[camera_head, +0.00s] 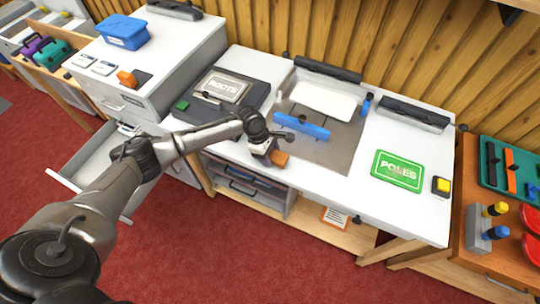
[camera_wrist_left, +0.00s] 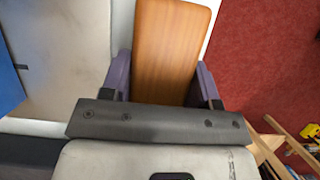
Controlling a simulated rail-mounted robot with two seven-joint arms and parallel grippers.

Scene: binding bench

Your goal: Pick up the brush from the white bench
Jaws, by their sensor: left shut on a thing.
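My left gripper (camera_head: 270,151) is at the front edge of the white bench (camera_head: 362,188), left of the middle. It is shut on the brush, whose orange-brown wooden body (camera_head: 280,158) shows just beside the fingers. In the left wrist view the brush (camera_wrist_left: 170,45) is a long wooden block between the two purple-grey fingers of the left gripper (camera_wrist_left: 165,85). Its bristles are hidden. I cannot tell whether the brush still touches the bench. My right gripper is not in view.
A grey plate with a blue bar (camera_head: 302,127) lies behind the gripper. A dark device with a "BOOTS" label (camera_head: 224,87) stands left, a green "POLES" sign (camera_head: 398,171) right. An open drawer (camera_head: 95,160) juts out at left. Red carpet lies in front.

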